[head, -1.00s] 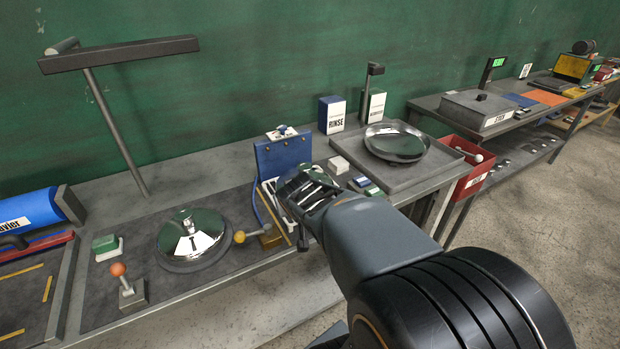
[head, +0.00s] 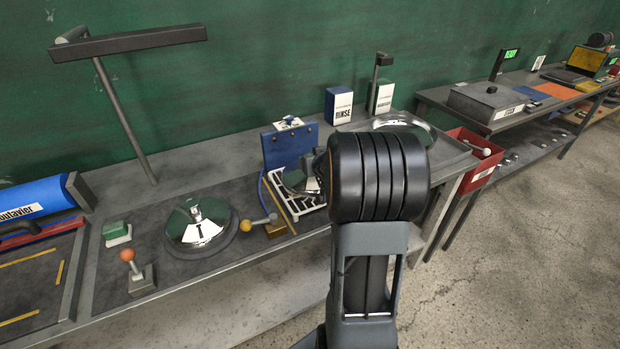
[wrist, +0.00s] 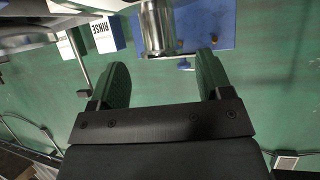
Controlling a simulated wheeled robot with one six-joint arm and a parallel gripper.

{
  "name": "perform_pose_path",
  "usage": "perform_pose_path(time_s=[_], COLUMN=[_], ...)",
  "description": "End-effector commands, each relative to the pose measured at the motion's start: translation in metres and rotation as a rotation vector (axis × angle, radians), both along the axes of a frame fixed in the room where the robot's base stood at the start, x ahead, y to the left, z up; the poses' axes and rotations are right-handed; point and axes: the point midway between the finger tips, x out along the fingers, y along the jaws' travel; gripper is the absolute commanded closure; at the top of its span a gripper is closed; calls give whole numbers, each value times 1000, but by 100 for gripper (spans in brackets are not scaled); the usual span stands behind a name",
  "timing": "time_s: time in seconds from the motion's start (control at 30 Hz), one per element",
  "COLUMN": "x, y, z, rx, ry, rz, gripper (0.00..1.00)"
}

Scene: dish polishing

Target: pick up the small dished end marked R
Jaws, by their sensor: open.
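My gripper (wrist: 164,78) is open in the wrist view, its two green-padded fingers apart with nothing between the tips. A shiny metal cylinder (wrist: 157,28) stands just beyond the fingertips, near the middle of the gap. Bright metal crosses the top of that view, cut off by the edge. In the head view a small shiny dished piece (head: 294,181) shows at the slotted rack (head: 307,208), partly hidden by my arm. No R mark is readable, so I cannot tell which piece bears it. My gripper is mostly hidden behind my arm there.
A blue board (head: 289,145) stands behind the rack. Another shiny dish (head: 412,127) lies in a grey tray at right. A red bin (head: 478,157) stands beyond.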

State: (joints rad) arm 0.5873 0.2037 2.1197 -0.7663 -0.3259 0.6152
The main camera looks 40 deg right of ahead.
Motion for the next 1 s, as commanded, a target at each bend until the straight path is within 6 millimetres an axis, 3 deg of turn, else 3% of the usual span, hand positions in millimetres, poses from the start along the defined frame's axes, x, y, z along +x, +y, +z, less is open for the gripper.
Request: perform_pose_path(time_s=[0.5,0.83,1.0], x=[42,45,45], y=[-13,-14,-14], z=[-27,-28,-28], rx=[0,0,0], ry=[1,0,0], rz=[0,-1,-1], gripper=[28,28,44])
